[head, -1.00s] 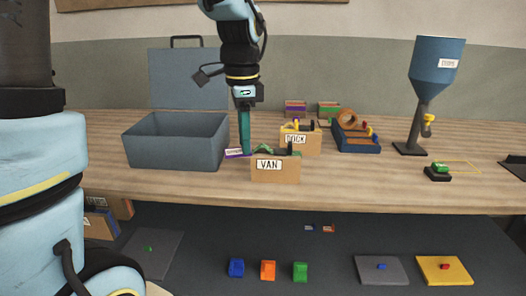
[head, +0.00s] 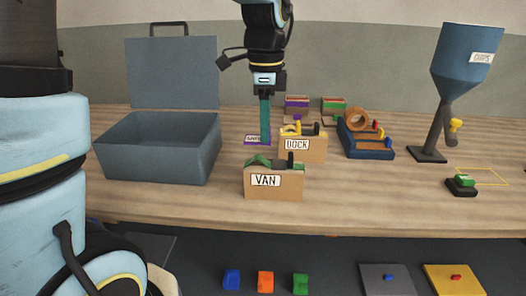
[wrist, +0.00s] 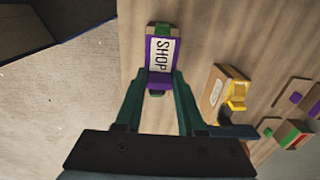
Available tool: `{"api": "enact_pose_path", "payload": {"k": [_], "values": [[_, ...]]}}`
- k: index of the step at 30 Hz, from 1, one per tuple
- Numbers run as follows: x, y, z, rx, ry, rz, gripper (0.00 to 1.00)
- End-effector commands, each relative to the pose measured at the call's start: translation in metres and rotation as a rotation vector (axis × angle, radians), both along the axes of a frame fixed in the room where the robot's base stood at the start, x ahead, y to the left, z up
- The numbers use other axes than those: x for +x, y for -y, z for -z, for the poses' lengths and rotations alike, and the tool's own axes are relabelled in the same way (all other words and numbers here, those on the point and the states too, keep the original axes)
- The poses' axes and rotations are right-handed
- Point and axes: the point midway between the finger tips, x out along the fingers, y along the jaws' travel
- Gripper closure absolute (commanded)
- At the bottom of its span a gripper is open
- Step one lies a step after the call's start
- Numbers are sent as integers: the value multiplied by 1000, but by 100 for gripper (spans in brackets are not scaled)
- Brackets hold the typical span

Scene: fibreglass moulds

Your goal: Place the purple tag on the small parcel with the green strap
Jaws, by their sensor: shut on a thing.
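My gripper (head: 264,140) is shut on the purple tag (head: 252,140). The tag also shows in the wrist view (wrist: 153,79), between the fingertips, with a white label reading SHOP. The small parcel with the green strap (head: 257,161) stands near the table's front edge, with a VAN label on its front and a black piece at its right end. In the wrist view, tan and green parts of a parcel (wrist: 158,29) show past both ends of the tag, so the tag hides its middle. The tag appears above the parcel; the gap cannot be judged.
A tan DOCK parcel (head: 305,151) with a yellow strap stands close behind on the right. An open grey box (head: 155,160) is at left. Two banded boxes (head: 297,106) and a blue tray (head: 369,150) are behind. A blue hopper (head: 466,62) stands at right.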

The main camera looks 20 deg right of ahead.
Motion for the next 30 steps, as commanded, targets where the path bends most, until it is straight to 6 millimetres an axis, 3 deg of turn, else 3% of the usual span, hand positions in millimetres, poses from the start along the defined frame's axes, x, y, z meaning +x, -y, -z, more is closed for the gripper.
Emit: {"api": "enact_pose_path", "payload": {"k": [15,27,28,30], "values": [[0,0,62,0,-1,-1,100],[0,0,68,0,0,-1,100],[0,0,68,0,0,-1,60],[0,0,67,0,0,-1,52]]}}
